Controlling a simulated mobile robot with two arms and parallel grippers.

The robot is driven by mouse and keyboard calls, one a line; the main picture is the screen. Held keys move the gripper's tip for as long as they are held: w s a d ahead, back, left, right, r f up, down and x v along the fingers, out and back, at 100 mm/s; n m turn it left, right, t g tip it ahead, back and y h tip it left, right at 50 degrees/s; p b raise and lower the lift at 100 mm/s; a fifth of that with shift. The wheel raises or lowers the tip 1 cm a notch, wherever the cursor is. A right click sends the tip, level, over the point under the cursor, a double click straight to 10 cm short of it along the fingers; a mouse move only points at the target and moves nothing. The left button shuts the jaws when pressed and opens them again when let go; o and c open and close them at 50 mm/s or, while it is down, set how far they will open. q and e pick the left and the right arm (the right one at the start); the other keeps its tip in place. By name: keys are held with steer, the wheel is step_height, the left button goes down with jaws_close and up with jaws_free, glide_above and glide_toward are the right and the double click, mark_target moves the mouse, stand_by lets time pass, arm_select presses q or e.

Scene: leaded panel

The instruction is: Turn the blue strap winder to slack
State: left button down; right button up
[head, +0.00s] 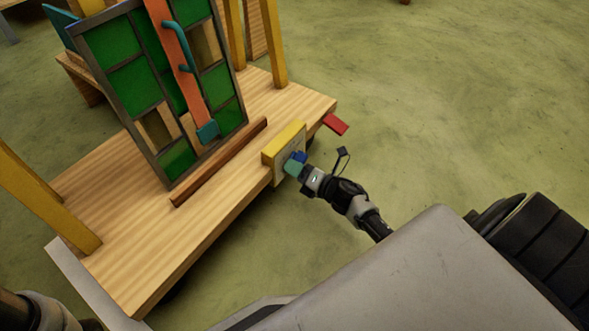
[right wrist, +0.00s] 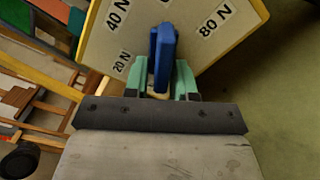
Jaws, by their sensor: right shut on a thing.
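The blue strap winder (head: 300,157) is on the yellow-edged box at the cart's right edge. In the right wrist view the winder (right wrist: 163,50) stands nearly upright in front of a pale dial plate (right wrist: 108,45). My right gripper (right wrist: 162,84) is shut on the winder, with a teal finger on each side. It also shows in the head view (head: 295,167). An orange strap (head: 183,60) runs down the green leaded panel (head: 137,88). My left gripper is out of view.
The panel leans upright on a wooden cart (head: 130,265) behind a brown rail (head: 220,162). Yellow posts (head: 45,197) stand at the cart's edges. A red tab (head: 335,124) sticks out near the box (head: 284,143). The green floor (head: 460,110) to the right is clear.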

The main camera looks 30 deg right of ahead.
steer(key=shift+f, duration=0.1)
stand_by(0.3)
steer(key=o, duration=0.7)
steer(key=shift+s, duration=0.1)
steer(key=shift+s+d+p, duration=0.15)
steer(key=shift+s+p, duration=0.1)
steer(key=shift+p, duration=0.05)
steer(key=p+v, duration=0.4)
steer(key=v, duration=0.6)
